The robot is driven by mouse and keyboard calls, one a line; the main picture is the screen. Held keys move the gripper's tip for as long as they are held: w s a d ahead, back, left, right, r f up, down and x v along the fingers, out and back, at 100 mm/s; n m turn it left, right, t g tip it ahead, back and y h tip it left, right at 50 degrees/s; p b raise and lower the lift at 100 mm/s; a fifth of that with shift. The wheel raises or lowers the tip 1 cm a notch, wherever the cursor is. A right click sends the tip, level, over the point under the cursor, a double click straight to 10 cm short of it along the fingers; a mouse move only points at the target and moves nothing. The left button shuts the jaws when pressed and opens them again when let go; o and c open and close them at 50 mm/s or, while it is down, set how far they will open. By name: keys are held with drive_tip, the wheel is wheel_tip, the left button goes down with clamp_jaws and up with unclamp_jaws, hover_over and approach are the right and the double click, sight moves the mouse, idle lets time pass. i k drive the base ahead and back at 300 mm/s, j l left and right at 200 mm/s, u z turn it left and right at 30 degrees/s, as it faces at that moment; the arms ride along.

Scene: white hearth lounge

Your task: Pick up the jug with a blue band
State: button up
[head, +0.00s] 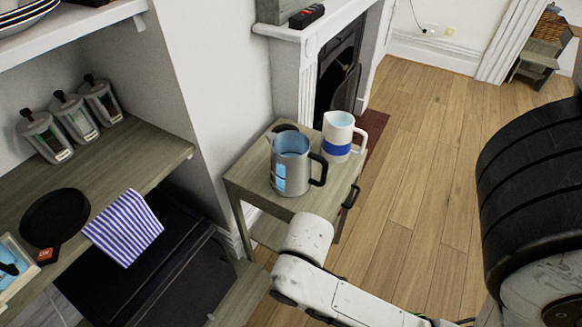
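The white jug with a blue band (337,151) stands upright on a small wooden side table (259,198), near the table's far right corner. Its spout is to the left and its handle to the right. A steel kettle (283,178) with a black handle stands on the same table, in front and left of the jug. The kettle hides a little of the jug's lower left side or stands very close to it. My white arm reaches in from the lower right, in front of the table. My gripper does not show in this view.
A wooden shelf (150,165) at left holds several canisters, a black pan (55,217) and a striped cloth (122,226). A white fireplace surround (308,70) stands behind the table. Wooden floor (430,130) to the right is clear.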

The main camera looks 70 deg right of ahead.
sight(338, 129)
drive_tip(key=z, duration=1.5)
